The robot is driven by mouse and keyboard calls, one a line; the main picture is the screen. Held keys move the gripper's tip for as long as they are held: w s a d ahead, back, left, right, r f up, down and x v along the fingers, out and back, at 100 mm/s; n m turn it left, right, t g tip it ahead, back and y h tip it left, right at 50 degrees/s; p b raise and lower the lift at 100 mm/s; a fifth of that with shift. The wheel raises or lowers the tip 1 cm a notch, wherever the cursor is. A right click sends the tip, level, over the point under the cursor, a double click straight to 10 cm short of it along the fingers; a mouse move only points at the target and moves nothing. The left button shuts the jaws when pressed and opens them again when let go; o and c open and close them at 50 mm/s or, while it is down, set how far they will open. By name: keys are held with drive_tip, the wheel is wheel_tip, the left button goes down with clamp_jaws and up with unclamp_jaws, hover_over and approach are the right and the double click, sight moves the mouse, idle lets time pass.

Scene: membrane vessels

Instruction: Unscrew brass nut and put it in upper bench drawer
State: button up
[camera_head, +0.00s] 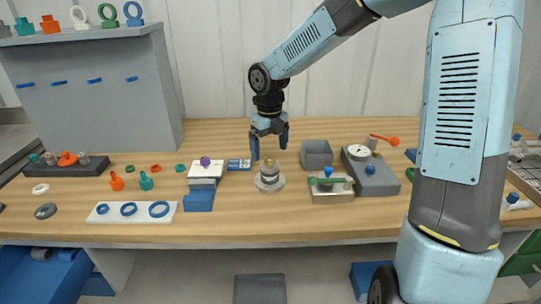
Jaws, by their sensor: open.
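A small round vessel (270,181) with a pale flanged base stands on the wooden bench near the middle. A brass-coloured piece (269,164), which looks like the brass nut, sits on top of it. My gripper (269,149) points down just above this piece, its two dark blue fingers apart and empty. Whether the fingertips flank the brass piece or are still above it, I cannot tell. Green drawer fronts (521,264) show under the bench at the lower right, partly hidden by my arm. Which of them is the upper drawer, I cannot tell.
A grey open box (316,153), a metal block with a green handle (331,189) and a grey dial unit (370,176) stand right of the vessel. Stacked blue and white blocks (201,186) stand left. A white ring board (132,212) lies front left. The bench's front middle is clear.

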sight(270, 160)
drive_tip(key=shift+m, duration=1.5)
drive_tip(key=m, duration=0.2)
drive_tip(key=shift+m, duration=0.4)
drive_tip(key=m, duration=0.5)
drive_tip(key=shift+m, duration=0.3)
drive_tip(key=shift+f, duration=1.6)
drive_tip(key=shift+c, duration=0.3)
drive_tip(key=c, duration=1.7)
drive_tip(key=n, duration=0.6)
drive_tip(key=shift+r+n, duration=0.1)
drive_tip(key=shift+n, duration=0.3)
clamp_jaws()
drive_tip(key=shift+n, duration=1.6)
